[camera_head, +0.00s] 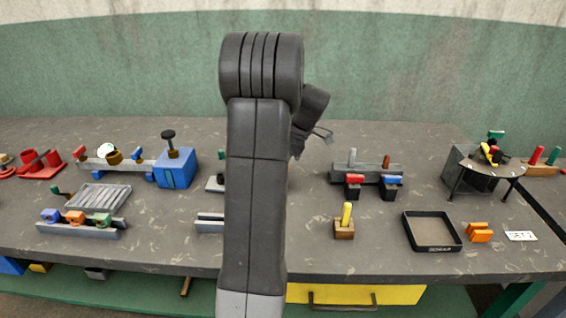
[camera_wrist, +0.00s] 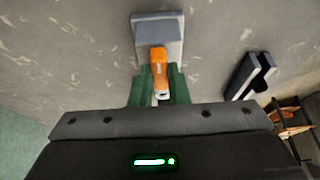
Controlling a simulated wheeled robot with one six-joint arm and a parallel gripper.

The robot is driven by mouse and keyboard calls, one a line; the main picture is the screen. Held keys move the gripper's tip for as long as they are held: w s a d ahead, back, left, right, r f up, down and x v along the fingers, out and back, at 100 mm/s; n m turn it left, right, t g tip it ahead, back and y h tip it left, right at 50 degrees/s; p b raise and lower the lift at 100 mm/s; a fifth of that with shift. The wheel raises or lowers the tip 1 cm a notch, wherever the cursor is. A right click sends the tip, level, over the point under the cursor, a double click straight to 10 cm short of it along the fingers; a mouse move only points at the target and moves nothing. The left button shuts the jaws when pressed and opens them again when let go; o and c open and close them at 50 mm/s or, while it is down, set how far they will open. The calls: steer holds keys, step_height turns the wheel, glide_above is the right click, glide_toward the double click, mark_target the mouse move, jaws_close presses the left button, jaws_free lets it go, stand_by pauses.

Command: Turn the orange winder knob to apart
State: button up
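The orange winder knob (camera_wrist: 159,72) shows in the wrist view as a narrow orange bar, lying over the near edge of a grey block (camera_wrist: 158,27). My gripper (camera_wrist: 161,80) has its green fingers on both sides of the bar. They appear to touch it, with no clear gap seen. In the head view my dark arm stands in front of the middle of the table and hides the knob and the fingertips.
A dark slotted block (camera_wrist: 250,75) lies right of my gripper in the wrist view. In the head view, a blue box (camera_head: 176,168) stands left of my arm. A yellow peg in a wooden block (camera_head: 345,226) and a black tray (camera_head: 432,231) are to the right.

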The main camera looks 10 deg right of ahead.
steer(key=o, duration=0.4)
steer(key=v, duration=1.3)
steer(key=shift+d+r, duration=0.25)
steer(key=shift+r, duration=0.05)
steer(key=x, duration=1.3)
steer(key=shift+a+f, duration=0.25)
steer(key=shift+f, duration=0.05)
